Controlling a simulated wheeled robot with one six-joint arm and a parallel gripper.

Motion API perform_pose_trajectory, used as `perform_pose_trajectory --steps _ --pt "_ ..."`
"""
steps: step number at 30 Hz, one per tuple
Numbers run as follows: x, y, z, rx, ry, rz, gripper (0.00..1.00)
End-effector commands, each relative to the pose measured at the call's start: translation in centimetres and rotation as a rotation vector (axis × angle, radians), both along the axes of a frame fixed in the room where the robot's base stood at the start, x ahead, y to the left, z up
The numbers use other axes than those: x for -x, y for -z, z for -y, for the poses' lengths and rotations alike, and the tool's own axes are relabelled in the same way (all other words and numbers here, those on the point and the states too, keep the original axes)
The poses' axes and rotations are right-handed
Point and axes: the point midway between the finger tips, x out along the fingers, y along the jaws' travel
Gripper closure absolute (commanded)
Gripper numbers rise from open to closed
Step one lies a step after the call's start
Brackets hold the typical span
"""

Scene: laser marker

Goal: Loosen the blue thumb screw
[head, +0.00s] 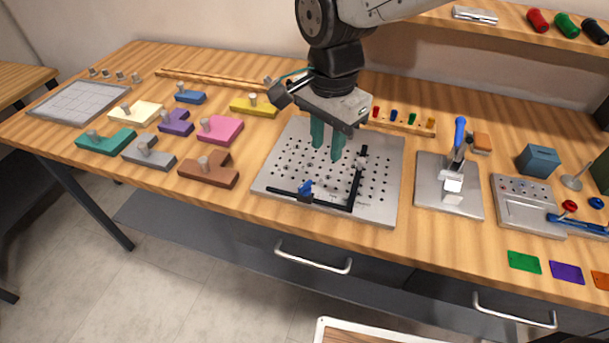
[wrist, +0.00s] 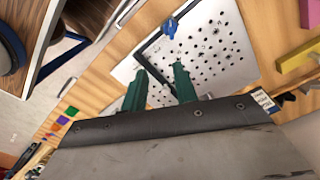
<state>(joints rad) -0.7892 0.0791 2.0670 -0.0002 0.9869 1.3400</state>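The blue thumb screw (head: 306,188) sits on the black bar (head: 330,204) near the front edge of the grey perforated plate (head: 378,205). In the wrist view the blue thumb screw (wrist: 170,27) shows near the top, beyond the fingertips. My gripper (head: 327,158) hangs over the middle of the plate, behind and to the right of the screw. Its two green fingers point down and are apart, with nothing seen between them. They also show in the wrist view (wrist: 160,74). The gripper is clear of the screw.
A second black bar with a dark upright clamp (head: 359,172) runs along the plate's right side. A blue-handled toggle clamp (head: 459,137) stands to the right. Coloured blocks with knobs, such as the pink one (head: 220,130), lie to the left. A rack of small coloured pegs (head: 404,120) is behind.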

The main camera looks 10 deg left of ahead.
Motion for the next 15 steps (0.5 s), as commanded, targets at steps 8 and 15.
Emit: perform_pose_trajectory --steps 8,15 --pt "0.9 2.9 -3.8 0.009 0.051 -0.008 0.71" --pt "0.8 6.6 -3.7 0.009 0.052 -0.008 0.71"
